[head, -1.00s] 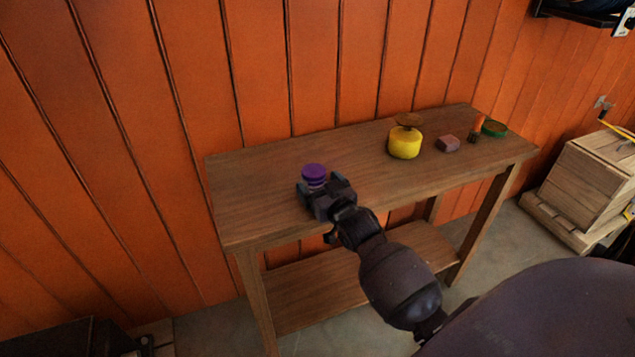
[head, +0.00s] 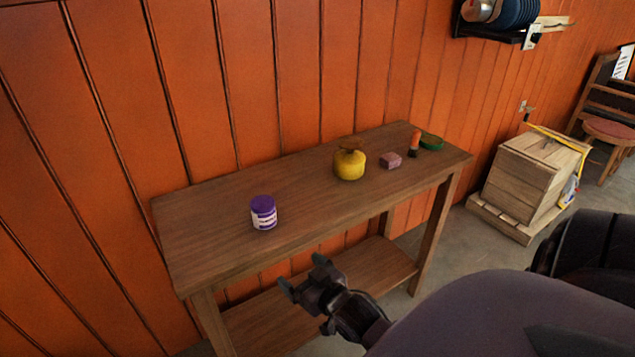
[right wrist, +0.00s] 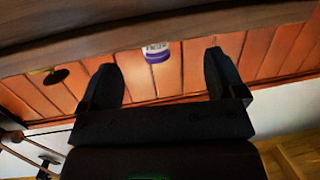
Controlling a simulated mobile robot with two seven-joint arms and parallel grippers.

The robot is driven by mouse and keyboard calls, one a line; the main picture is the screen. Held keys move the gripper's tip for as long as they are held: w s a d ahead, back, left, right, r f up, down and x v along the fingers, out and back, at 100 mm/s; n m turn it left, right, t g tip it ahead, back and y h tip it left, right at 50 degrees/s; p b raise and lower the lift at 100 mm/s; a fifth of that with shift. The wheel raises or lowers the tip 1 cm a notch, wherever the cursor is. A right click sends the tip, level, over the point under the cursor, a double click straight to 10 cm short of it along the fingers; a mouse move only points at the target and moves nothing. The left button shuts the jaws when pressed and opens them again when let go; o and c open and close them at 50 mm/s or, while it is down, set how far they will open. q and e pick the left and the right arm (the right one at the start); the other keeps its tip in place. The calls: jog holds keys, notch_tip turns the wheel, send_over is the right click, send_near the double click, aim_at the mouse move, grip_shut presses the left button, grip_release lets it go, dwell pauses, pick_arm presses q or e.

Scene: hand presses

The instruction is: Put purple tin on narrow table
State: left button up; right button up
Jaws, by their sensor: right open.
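The purple tin (head: 263,213) with a white label stands upright on the narrow wooden table (head: 215,217), toward its left end. Nothing touches it. My right gripper (head: 302,273) is open and empty in front of the table's front edge, below and to the right of the tin. In the right wrist view the tin (right wrist: 157,52) shows beyond and between the open fingers (right wrist: 165,85), apart from them. My left gripper is not in view.
A yellow canister (head: 350,164), a pinkish block (head: 391,160), an orange-handled brush (head: 414,144) and a green round item (head: 432,142) stand farther right on the table. The table has a lower shelf (head: 262,323). A wooden crate (head: 522,175) stands on the floor at right.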

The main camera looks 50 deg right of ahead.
jog(key=s+a+f+g, duration=0.2)
jog(key=s+a+f, duration=0.1)
jog(key=s+f, duration=0.2)
jog(key=s+a+f+n+g+y, duration=0.1)
jog(key=s+a+f+g, duration=0.2)
jog(key=s, duration=0.6)
notch_tip(320, 180, down, 2)
jog(key=shift+a+f+n+y, duration=0.25)
jog(key=shift+a+n+y, duration=0.05)
jog(key=shift+a, duration=0.05)
jog(key=shift+r, duration=0.1)
